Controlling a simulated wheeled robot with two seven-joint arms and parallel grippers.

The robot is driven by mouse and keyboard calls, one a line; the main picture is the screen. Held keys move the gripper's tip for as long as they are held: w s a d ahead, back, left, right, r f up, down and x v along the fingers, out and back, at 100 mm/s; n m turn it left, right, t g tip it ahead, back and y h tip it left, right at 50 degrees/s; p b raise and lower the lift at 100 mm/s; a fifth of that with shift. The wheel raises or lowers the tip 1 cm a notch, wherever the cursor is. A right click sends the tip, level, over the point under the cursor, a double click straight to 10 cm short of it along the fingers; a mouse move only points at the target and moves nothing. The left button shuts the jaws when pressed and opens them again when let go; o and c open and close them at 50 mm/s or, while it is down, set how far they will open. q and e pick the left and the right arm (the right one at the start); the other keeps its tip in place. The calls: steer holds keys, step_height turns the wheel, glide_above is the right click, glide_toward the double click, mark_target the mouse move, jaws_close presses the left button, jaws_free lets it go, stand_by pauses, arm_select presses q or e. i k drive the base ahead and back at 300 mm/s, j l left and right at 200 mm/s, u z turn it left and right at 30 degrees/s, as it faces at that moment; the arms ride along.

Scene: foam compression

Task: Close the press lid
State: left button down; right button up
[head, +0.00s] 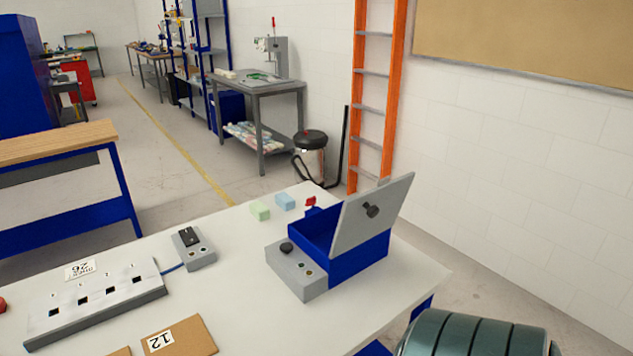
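The press (340,257) is a blue box with a grey front panel (298,274) that carries a black knob and small round sockets. It stands on the right part of the white table. Its grey lid (372,217) is raised and leans back to the right, with a black knob on its face. The box is open at the top, but most of its inside is hidden. Neither of my grippers can be made out. A dark ribbed cylindrical shape, possibly part of my arm, shows at the bottom right, below the table edge.
A green block (260,211) and a light blue block (285,201) lie behind the press, near a small red part (311,202). A grey switch box (194,249), a socket strip (95,300) and a cardboard piece marked 12 (180,339) lie left. The table (235,300) between is clear.

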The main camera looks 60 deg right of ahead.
mark_target(364, 216)
steer(key=z, duration=2.1)
